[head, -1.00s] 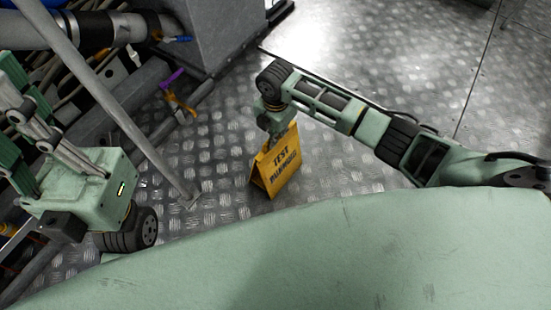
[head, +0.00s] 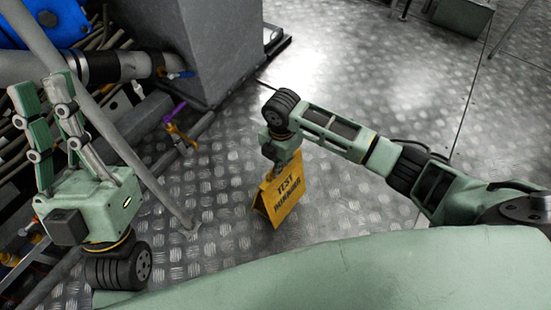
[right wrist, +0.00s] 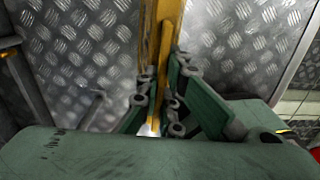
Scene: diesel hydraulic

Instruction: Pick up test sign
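The test sign (head: 284,203) is a yellow folding A-frame board with dark lettering, seen low over the metal floor in the head view. I cannot tell for sure whether its lower edge touches the floor. My right gripper (head: 282,160) is at its top edge. In the right wrist view the yellow sign (right wrist: 165,50) runs between the green fingers of my right gripper (right wrist: 160,85), which are closed in on it from both sides. My left gripper (head: 40,85) is at the left, fingers upward, spread apart and empty.
A grey slanted pole (head: 125,155) meets the floor left of the sign. Pipes and a valve with a purple handle (head: 174,112) lie behind it, beside a grey cabinet (head: 205,50). The tread-plate floor (head: 380,70) beyond my right arm is mostly clear.

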